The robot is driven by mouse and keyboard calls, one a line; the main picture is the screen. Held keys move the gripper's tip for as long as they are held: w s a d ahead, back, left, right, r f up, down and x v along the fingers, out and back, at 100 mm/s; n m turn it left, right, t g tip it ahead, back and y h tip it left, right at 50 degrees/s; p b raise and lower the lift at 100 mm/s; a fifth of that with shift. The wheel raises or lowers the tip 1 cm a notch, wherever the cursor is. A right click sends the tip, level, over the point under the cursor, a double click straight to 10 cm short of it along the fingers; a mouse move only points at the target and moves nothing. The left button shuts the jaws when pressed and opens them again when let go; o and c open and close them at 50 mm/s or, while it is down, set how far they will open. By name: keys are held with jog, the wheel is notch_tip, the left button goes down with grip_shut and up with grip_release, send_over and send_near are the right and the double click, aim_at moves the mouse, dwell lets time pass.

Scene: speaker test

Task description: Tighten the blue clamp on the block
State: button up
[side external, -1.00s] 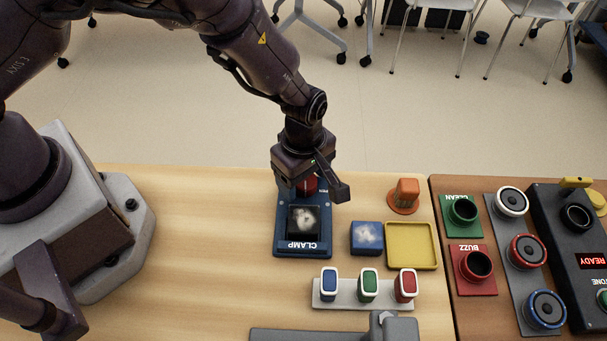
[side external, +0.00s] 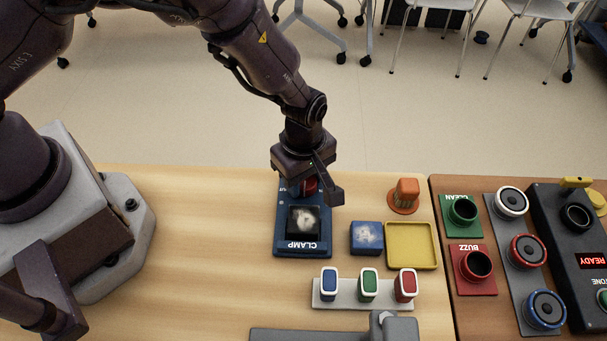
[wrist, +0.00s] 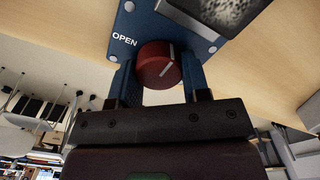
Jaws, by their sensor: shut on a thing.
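The blue clamp (side external: 286,240), lettered CLAMP, lies flat on the wooden table. A dark block with a mottled whitish top (side external: 303,221) sits in it, and part of the block shows at the top of the wrist view (wrist: 222,10). The clamp's red knob (side external: 311,184) is at its far end. In the wrist view the red knob (wrist: 155,66) has a pale line on its face, with OPEN printed to its left. My gripper (wrist: 159,80) has one finger on each side of the knob and is shut on it.
Right of the clamp are a blue block (side external: 366,238), a yellow tray (side external: 410,268) and an orange item (side external: 404,195). Nearer is a grey rack (side external: 347,302) with blue, green and red pieces. The table left of the clamp is clear.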

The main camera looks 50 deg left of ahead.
jog(key=m, duration=0.6)
jog(key=shift+w, duration=0.15)
jog(key=m, duration=0.5)
jog(key=shift+w+d, duration=0.1)
dwell(0.3)
jog(key=o, duration=0.9)
jog(key=shift+o, duration=0.2)
notch_tip(320, 180, up, 13)
jog(key=shift+m, duration=0.3)
